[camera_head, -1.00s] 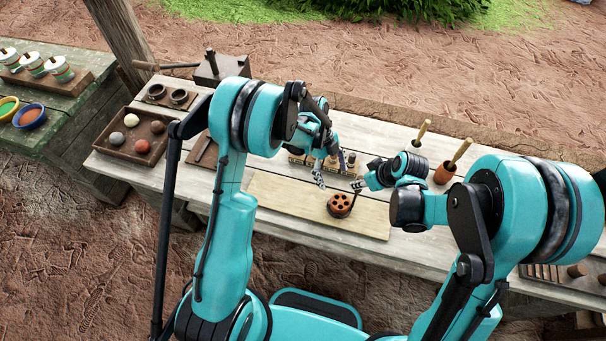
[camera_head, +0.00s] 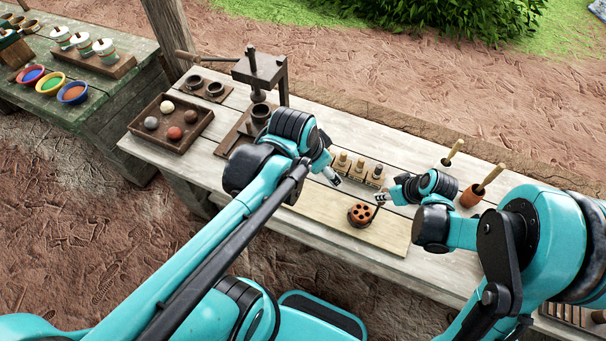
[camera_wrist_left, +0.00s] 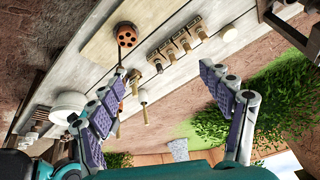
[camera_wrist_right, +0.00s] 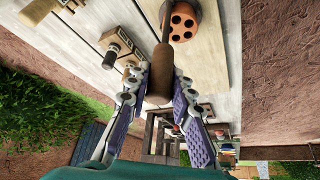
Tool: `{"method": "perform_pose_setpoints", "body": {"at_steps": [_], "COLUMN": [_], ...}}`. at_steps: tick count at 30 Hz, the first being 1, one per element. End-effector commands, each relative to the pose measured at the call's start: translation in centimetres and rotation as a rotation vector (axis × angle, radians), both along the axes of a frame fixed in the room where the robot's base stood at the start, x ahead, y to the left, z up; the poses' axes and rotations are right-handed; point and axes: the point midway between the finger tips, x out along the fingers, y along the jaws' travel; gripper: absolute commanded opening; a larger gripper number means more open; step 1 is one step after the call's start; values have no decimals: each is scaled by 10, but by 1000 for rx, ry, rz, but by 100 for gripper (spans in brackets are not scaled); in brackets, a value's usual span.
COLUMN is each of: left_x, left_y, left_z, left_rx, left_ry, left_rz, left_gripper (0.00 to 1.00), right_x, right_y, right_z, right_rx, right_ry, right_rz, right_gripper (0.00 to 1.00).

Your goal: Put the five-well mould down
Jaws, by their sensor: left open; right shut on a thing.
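The five-well mould (camera_head: 361,214) is a round reddish-brown disc with several holes and a handle. It is over the pale wooden board (camera_head: 325,208), near its right part, and looks level. I cannot tell whether it touches the board. The right wrist view shows the mould (camera_wrist_right: 183,22) at the top, with its brown wooden handle (camera_wrist_right: 160,78) between my fingers. My right gripper (camera_head: 381,198) is shut on that handle. My left gripper (camera_head: 335,180) is open and empty, to the upper left of the mould; its spread fingers (camera_wrist_left: 162,68) show in the left wrist view.
A rack of wooden-handled stamps (camera_head: 357,172) stands behind the board. A clay pot (camera_head: 470,197) with a tool is at the right. A metal press (camera_head: 262,72) and a tray of balls (camera_head: 153,138) stand at the left. The board's front strip is clear.

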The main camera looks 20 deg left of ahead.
Motion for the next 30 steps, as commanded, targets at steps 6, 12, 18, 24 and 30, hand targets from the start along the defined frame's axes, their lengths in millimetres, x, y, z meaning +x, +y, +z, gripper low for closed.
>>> {"method": "perform_pose_setpoints", "body": {"at_steps": [6, 12, 18, 24, 30], "left_x": [-36, -50, -53, -53, -53], "left_y": [16, 23, 25, 25, 25], "left_z": [7, 7, 7, 7, 7], "left_rx": [-90, -150, -166, -166, -165], "left_ry": [-104, -160, -173, -172, -171], "left_rz": [288, 424, 457, 455, 455], "left_gripper": [79, 79, 79, 79, 79], "right_x": [0, 0, 0, 0, 0], "right_y": [0, 0, 0, 0, 0], "right_z": [0, 0, 0, 0, 0], "right_rx": [0, 0, 1, 1, 0], "right_ry": [0, 0, -1, -1, 0], "right_rz": [0, 0, 0, 0, 0], "right_gripper": [0, 0, 0, 0, 47]}}
